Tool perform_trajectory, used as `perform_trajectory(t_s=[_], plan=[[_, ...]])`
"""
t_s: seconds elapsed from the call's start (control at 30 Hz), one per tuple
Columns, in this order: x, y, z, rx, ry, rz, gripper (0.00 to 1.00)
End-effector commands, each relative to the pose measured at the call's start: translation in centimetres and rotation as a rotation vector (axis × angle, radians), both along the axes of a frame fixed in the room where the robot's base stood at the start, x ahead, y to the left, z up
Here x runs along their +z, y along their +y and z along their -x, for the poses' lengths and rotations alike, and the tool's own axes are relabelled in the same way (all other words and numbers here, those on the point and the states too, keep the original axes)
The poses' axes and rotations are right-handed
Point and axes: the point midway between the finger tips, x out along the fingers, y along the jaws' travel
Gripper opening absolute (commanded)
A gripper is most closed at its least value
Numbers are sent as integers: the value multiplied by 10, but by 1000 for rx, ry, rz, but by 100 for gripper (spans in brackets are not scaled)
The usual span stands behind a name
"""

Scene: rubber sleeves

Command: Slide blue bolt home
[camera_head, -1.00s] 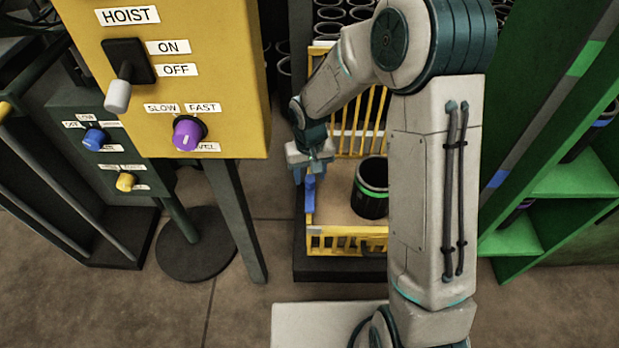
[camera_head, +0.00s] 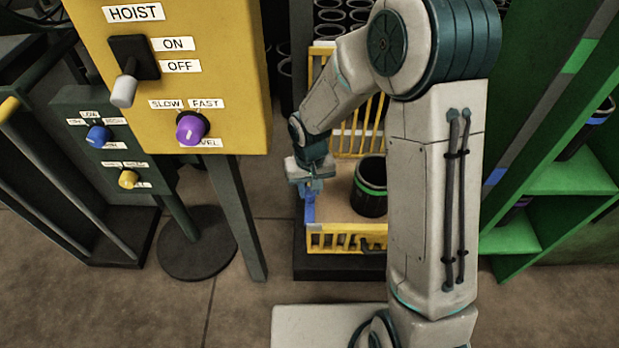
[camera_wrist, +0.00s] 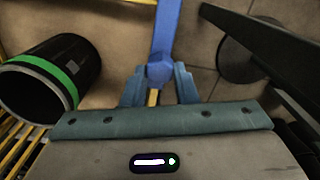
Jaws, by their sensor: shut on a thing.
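The blue bolt (camera_head: 309,210) lies along the left side of a yellow barred enclosure, near its front left corner. In the wrist view the blue bolt (camera_wrist: 166,30) runs away from my gripper, with a rounded blue knob at its near end. My gripper (camera_head: 311,185) is at the knob end of the bolt. In the wrist view, my gripper's two blue-grey fingers (camera_wrist: 160,88) stand on either side of the knob, shut on it. The bolt's far end and any seat for it are not clear.
A black sleeve with a green band (camera_head: 370,188) stands inside the yellow enclosure (camera_head: 345,238), right of my gripper. A yellow hoist panel (camera_head: 220,80) and its dark legs are at left. A green shelf (camera_head: 570,180) is at right.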

Motion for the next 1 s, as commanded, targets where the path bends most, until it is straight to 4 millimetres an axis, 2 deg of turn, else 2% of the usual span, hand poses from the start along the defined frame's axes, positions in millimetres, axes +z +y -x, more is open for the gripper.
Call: perform_trajectory(t_s=[0.1, 0.37, 0.4, 0.47, 0.77, 0.87, 1.0], plan=[[1, 0, 8, 0, -1, 3, 0], [0, 2, 10, 7, 5, 6, 0], [0, 2, 11, 7, 5, 5, 34], [0, 2, 10, 7, 4, 5, 48], [2, 1, 8, 2, 0, 4, 48], [11, 1, 8, 2, -2, 3, 48], [38, 1, 7, 2, -5, 3, 48]])
